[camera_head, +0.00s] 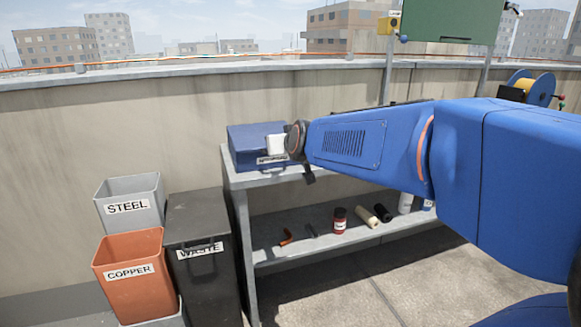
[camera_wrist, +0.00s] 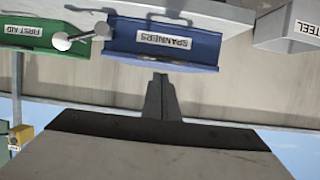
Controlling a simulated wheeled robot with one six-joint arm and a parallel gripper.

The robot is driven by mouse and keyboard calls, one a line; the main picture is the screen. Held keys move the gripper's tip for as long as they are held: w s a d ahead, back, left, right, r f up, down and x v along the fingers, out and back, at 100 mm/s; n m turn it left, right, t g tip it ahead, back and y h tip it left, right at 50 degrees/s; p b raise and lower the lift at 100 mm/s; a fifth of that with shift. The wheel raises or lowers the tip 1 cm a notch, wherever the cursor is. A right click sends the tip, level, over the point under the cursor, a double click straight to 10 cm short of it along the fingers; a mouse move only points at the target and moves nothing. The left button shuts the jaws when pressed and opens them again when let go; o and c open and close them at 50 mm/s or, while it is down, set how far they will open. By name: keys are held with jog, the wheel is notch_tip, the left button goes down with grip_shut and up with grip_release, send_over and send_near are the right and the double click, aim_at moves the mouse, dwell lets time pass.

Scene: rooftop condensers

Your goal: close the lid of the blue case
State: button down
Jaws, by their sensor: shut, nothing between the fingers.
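The blue case (camera_head: 244,147) sits on the left end of the bench top, by the parapet wall. In the wrist view, which is upside down, the blue case (camera_wrist: 165,42) carries a SPANNERS label. In the head view my wrist covers the right part of the case, and the fingers cannot be made out clearly.
A green FIRST AID case (camera_wrist: 40,36) stands beside the blue one, with silvery rod-like parts between them. A grey STEEL bin (camera_head: 130,203), an orange COPPER bin (camera_head: 130,275) and a black WASTE bin (camera_head: 203,265) stand left of the bench. The lower shelf (camera_head: 285,255) holds small items.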

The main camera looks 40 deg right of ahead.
jog(key=s+a+f, duration=0.2)
jog(key=s+f, duration=0.1)
jog(key=s, duration=0.5)
jog(key=shift+a+f, duration=0.15)
jog(key=shift+a, duration=0.1)
jog(key=shift+s, duration=0.15)
dwell(0.3)
